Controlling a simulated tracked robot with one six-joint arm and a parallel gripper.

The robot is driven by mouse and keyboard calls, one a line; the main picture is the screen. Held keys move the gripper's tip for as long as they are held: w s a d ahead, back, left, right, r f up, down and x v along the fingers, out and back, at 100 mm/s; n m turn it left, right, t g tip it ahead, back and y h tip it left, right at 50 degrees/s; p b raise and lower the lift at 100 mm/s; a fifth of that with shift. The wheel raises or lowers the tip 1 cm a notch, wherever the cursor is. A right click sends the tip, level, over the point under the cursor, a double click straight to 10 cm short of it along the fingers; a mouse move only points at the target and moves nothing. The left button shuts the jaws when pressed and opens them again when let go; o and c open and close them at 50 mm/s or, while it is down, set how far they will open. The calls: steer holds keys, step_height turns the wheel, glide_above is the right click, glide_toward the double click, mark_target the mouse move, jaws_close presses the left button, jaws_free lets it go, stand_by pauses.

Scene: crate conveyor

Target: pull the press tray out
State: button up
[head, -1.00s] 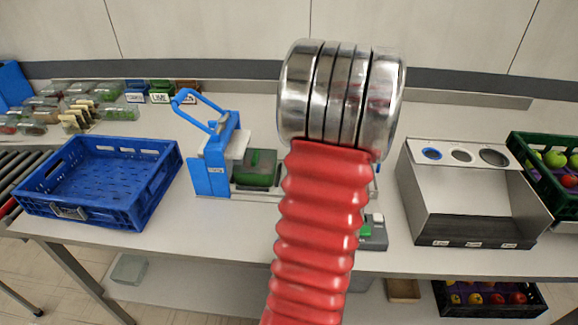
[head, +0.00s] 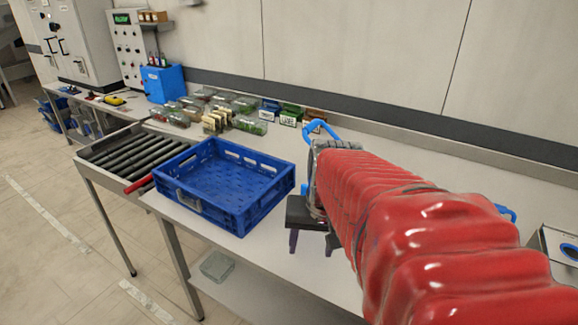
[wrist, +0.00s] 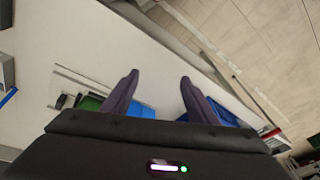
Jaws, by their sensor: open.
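The press shows only as its blue lever handle (head: 318,126) above my arm in the head view. My red arm hides its body and the tray there. In the wrist view a green part (wrist: 88,103), seemingly the press tray, lies left of my left finger, mostly cut off by the gripper body. My gripper (head: 311,243) is open and empty near the front edge of the table, right of the blue crate. Its two dark fingers (wrist: 158,92) are spread apart in the wrist view, over bare table, not touching the tray.
A blue crate (head: 187,201) stands left of my gripper, beside a roller conveyor (head: 125,150). Food packs (head: 245,126) and small labelled boxes (head: 290,114) lie behind. The white table (head: 285,153) is clear between crate and packs. A grey sorting box (head: 552,240) is at the right.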

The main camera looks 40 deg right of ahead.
steer(key=s+a+r+n+t, duration=0.1)
steer(key=a+r+n+t, duration=0.2)
steer(key=a+n, duration=0.5)
steer(key=a+r, duration=0.1)
steer(key=a, duration=0.8)
steer(key=shift+s+a+y, duration=0.2)
steer(key=shift+a+y, duration=0.2)
